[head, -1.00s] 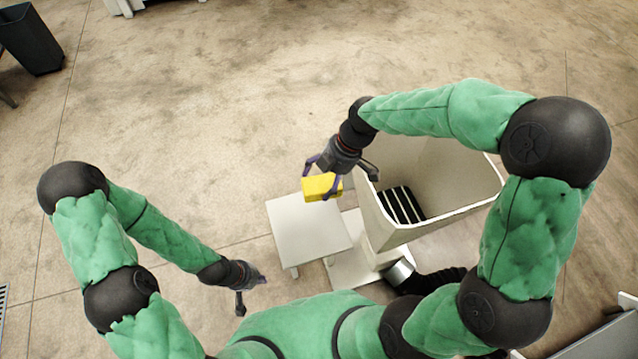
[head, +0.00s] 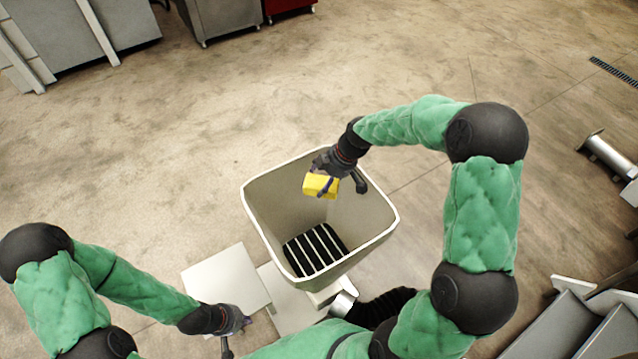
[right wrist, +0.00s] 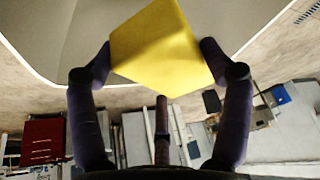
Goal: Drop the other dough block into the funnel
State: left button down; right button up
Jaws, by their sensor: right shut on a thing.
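My right gripper (head: 324,182) is shut on the yellow dough block (head: 320,185). In the head view the block shows over the open mouth of the pale funnel (head: 265,228), near its far side. Dark slots with light bars show at the funnel's bottom. In the right wrist view the yellow block (right wrist: 160,50) sits between the two purple fingers, with the funnel wall (right wrist: 60,40) behind it. My left gripper (head: 238,332) is low at the left, near the small white table, and looks empty; its finger opening is unclear.
The small white table (head: 226,282) stands left of the funnel with a bare top. A black hose (head: 385,305) lies at the funnel's front right. Metal equipment (head: 590,325) stands at the lower right. The floor beyond the funnel is clear.

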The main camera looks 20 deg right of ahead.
notch_tip(320, 180, down, 6)
jog(key=b, duration=0.3)
jog(key=shift+d, duration=0.25)
jog(key=o, duration=1.3)
jog(key=shift+r, duration=0.15)
jog(key=v, duration=1.1)
jog(key=shift+r, duration=0.4)
